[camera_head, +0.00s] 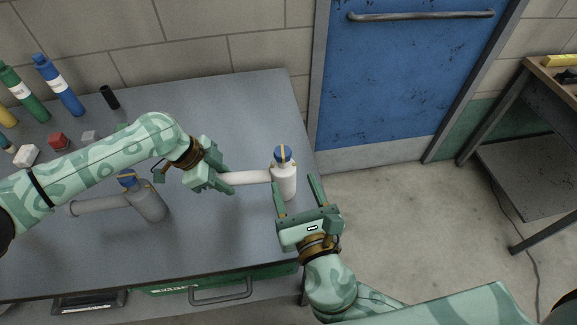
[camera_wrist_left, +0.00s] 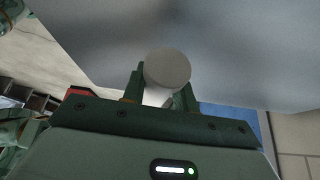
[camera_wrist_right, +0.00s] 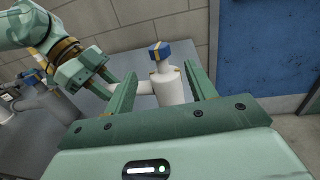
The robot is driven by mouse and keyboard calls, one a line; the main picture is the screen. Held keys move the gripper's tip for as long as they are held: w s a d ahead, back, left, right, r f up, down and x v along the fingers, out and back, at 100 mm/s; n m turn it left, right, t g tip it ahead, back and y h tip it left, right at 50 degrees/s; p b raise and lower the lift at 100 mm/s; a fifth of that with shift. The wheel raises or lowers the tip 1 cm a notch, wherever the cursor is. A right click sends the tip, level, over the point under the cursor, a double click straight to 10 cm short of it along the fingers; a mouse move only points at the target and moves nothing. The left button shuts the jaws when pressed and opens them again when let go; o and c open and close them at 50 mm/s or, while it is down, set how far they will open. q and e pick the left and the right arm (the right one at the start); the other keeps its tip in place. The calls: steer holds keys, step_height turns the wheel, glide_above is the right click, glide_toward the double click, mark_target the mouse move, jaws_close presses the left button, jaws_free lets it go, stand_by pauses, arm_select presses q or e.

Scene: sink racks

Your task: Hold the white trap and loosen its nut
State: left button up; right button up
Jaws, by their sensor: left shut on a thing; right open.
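The white trap (camera_head: 286,183) stands upright near the right end of the table, with a blue nut (camera_head: 283,153) bearing a yellow stripe on top. Its side pipe (camera_head: 245,178) points left. My left gripper (camera_head: 223,182) is shut on that pipe; the pipe's round end (camera_wrist_left: 167,68) shows in the left wrist view. My right gripper (camera_head: 298,190) is open, with its fingers toward the trap body. In the right wrist view the trap (camera_wrist_right: 172,88) and nut (camera_wrist_right: 160,51) appear between and beyond the fingers. I cannot tell whether the right fingers touch it.
A grey trap (camera_head: 148,203) with a blue nut stands on the table (camera_head: 200,245) to the left, partly behind my left arm. A blue door (camera_head: 410,80) is beyond the table's right edge.

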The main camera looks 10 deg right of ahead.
arm_select(q)
steer(key=o, duration=1)
arm_select(e)
steer(key=shift+s, duration=0.6)
arm_select(q)
steer(key=v, duration=1.2)
